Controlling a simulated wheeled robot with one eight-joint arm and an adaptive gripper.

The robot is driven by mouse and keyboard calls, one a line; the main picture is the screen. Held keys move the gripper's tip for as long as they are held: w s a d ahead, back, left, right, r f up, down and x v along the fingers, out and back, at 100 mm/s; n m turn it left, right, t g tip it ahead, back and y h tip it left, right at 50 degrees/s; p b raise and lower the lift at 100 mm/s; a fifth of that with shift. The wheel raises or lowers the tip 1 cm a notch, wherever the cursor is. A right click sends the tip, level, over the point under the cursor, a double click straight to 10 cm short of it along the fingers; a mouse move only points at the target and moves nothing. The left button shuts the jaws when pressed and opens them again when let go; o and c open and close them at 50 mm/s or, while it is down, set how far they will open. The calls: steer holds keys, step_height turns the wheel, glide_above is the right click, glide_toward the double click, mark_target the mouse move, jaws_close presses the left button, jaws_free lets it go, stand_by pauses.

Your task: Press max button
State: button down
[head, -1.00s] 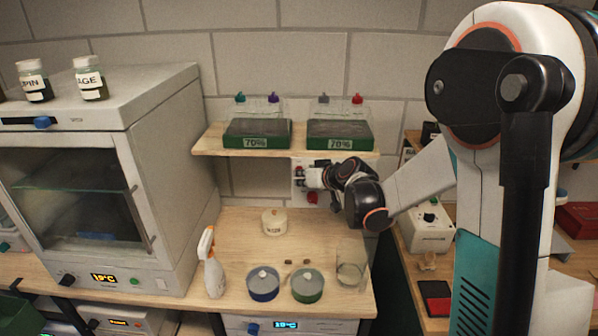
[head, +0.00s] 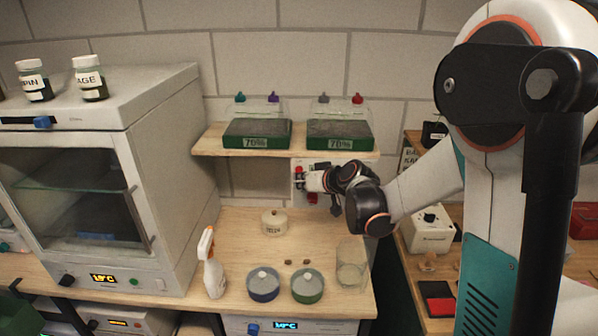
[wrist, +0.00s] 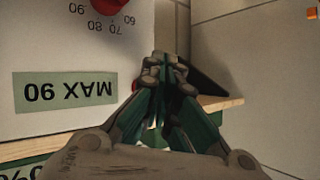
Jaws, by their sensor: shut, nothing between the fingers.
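A white control panel (head: 297,166) is mounted on the wall just under the right part of the shelf. The wrist view shows its white face (wrist: 60,45) upside down, with a red dial (wrist: 103,4) at the top edge and a green "MAX 90" label (wrist: 66,92). A small red spot (wrist: 135,86) shows beside my fingers, mostly hidden; I cannot tell for sure whether it is the button. My gripper (wrist: 165,68) is shut and empty, its fingertips in front of the panel's edge. In the head view my gripper (head: 312,181) covers part of the panel.
The wooden shelf (head: 205,141) above holds two green "70%" trays (head: 258,133) with clear lids. Below, the bench (head: 235,235) holds a lidded jar (head: 273,222), a spray bottle (head: 211,265), two round tins (head: 263,285) and a glass beaker (head: 351,268).

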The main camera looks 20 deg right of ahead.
steer(key=shift+s+a, duration=0.25)
steer(key=shift+s, duration=0.55)
steer(key=shift+s+a, duration=0.25)
steer(key=shift+s, duration=0.5)
steer(key=shift+s+a, duration=0.25)
steer(key=shift+s, duration=0.55)
steer(key=s+f+g+h+b, duration=0.1)
steer(key=s+f+b, duration=0.1)
steer(key=s, duration=0.8)
steer(key=s+f+g+h+b, duration=0.1)
steer(key=s+b, duration=0.3)
steer(key=s, duration=0.7)
steer(key=s+f+m+g+h+b, duration=0.1)
steer(key=s+f+g+h+b, duration=0.1)
steer(key=s, duration=0.8)
steer(key=shift+s+f+g+b, duration=0.25)
steer(key=shift+f+g+b, duration=0.1)
steer(key=shift+b, duration=0.55)
